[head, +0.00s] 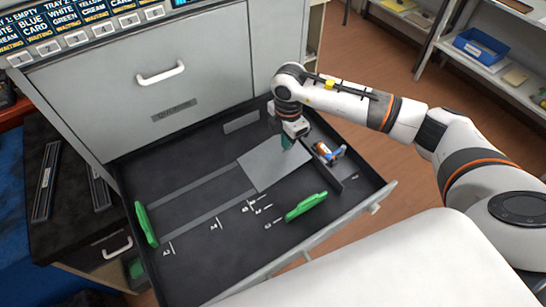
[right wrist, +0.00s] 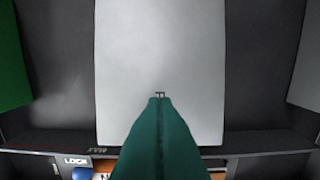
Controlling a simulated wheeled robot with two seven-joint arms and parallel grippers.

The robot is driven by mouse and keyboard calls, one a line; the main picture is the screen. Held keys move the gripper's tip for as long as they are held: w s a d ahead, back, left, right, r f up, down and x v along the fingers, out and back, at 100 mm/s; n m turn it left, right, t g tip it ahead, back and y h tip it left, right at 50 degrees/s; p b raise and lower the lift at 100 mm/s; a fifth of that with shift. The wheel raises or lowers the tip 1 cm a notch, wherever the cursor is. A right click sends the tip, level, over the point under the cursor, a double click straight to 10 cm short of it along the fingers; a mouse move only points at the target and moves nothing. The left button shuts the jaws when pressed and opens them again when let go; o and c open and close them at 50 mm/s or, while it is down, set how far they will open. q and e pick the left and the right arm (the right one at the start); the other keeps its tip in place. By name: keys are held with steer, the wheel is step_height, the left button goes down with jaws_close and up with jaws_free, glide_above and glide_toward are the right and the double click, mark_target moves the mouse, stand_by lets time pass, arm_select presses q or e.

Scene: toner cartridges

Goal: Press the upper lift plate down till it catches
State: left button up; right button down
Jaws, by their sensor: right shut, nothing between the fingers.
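The lift plate (head: 266,168) is a flat light grey sheet in the right part of the open dark drawer. It also fills the middle of the right wrist view (right wrist: 150,50). My right gripper (head: 287,145) reaches down to the plate near its right edge. My left gripper is not in view.
The drawer has a front rim (head: 300,243) and two green guides, one at left (head: 146,223) and one in front (head: 306,206). A narrow side compartment (head: 328,156) at right holds small blue and orange parts.

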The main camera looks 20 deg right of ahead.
mark_target(285, 151)
steer(key=shift+f, duration=0.15)
stand_by(0.3)
steer(key=shift+f+b, duration=1.4)
steer(key=shift+f, duration=0.5)
steer(key=shift+r, duration=0.15)
step_height(285, 151, up, 10)
steer(key=p, duration=0.7)
steer(key=shift+p, duration=0.35)
